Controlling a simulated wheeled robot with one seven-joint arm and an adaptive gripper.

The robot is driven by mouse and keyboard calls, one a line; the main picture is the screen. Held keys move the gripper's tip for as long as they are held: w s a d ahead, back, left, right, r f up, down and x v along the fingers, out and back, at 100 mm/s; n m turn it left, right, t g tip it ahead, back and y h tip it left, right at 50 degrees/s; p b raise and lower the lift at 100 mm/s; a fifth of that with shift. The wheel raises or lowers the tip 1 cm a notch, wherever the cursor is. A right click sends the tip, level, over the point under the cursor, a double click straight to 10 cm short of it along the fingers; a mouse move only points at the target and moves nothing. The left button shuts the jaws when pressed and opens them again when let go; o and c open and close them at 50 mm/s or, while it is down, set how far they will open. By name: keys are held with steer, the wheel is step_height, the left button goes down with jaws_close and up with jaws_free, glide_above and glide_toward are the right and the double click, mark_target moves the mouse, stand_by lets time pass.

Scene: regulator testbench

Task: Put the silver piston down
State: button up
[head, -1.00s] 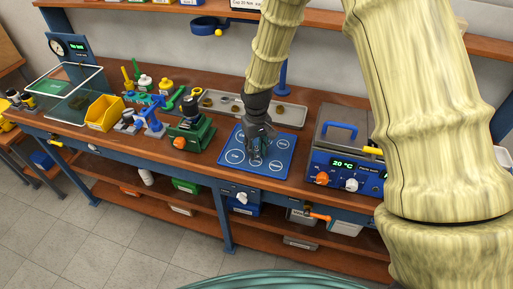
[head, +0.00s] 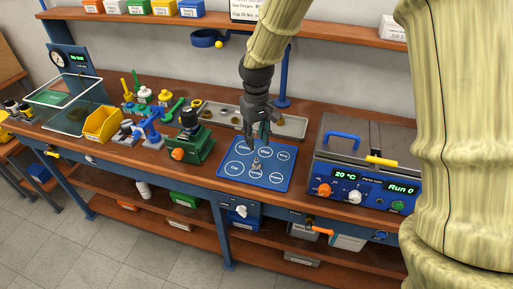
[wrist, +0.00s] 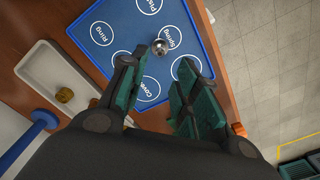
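The silver piston (head: 256,165) stands on the blue mat (head: 224,174), on or beside the lower middle of its labelled white circles. In the wrist view the piston (wrist: 159,47) is a small shiny round shape at the edge of the circle marked Spring. My gripper (head: 260,137) is above the mat, up and slightly behind the piston, and apart from it. In the wrist view my gripper (wrist: 157,90) has its two dark green fingers spread with an empty gap between them.
A metal tray (head: 294,127) with brass parts lies behind the mat. A green fixture (head: 190,145) stands to the left and a blue test unit (head: 350,185) to the right. A yellow bin (head: 102,125) is further left. The mat's front is clear.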

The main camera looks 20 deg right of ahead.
steer(key=shift+r, duration=1.15)
